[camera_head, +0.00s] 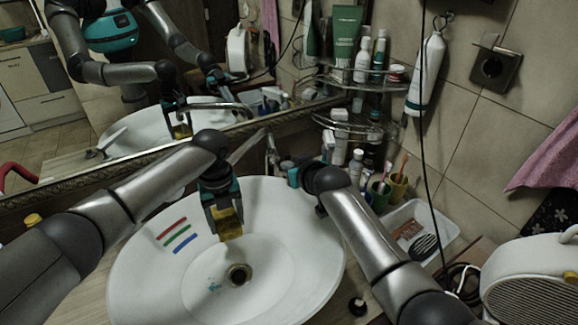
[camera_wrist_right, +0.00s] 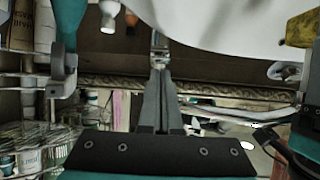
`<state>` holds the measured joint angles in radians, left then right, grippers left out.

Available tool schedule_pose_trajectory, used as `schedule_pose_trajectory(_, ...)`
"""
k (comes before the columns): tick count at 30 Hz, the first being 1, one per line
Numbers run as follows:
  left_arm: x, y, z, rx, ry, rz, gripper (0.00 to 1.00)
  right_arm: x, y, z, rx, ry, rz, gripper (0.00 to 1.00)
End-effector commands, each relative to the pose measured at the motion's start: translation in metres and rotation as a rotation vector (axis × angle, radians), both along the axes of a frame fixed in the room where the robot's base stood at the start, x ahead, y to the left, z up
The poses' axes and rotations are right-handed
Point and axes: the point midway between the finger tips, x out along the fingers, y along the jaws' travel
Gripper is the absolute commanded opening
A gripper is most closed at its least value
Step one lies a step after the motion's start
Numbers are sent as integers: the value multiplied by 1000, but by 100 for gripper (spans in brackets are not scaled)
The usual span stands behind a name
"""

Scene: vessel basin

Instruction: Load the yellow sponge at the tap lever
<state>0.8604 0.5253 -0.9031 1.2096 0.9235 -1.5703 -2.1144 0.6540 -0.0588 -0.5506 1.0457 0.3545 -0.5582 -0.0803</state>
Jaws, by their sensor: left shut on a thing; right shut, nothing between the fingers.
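The yellow sponge (camera_head: 229,224) is held in my left gripper (camera_head: 226,208), which points down over the back part of the white basin. The sponge hangs above the drain and also shows at the right edge of the right wrist view (camera_wrist_right: 301,30). A bare metal rod (camera_head: 246,147), apparently part of the tap, stands behind the left gripper at the basin's back edge. The gripper hides much of the tap. My right gripper (camera_wrist_right: 159,70) is shut and empty near the back of the basin. I cannot tell whether it touches the tap lever.
The white basin (camera_head: 140,270) has red, green and blue stripes (camera_head: 179,236) at its left and a drain (camera_head: 238,274). Bottles and cups (camera_head: 396,186) crowd the back right. A wire shelf (camera_head: 350,118) hangs above them. A mirror (camera_head: 70,130) stands close behind.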

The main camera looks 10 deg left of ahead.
Motion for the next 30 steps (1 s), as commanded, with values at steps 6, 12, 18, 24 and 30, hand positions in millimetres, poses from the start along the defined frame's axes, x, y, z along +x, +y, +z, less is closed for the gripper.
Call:
schedule_pose_trajectory(6,0,0,0,0,0,0,24,0,0,0,0,0,0,0)
schedule_pose_trajectory(12,0,0,0,0,0,0,24,-4,-2,-13,-2,5,0,0)
schedule_pose_trajectory(18,0,0,0,0,0,0,24,-7,-5,-24,-3,4,0,0)
schedule_pose_trajectory(24,0,0,0,0,0,0,24,-9,-6,-28,-8,13,0,0)
schedule_pose_trajectory(30,0,0,0,0,0,0,24,-7,-4,-14,-4,8,0,0)
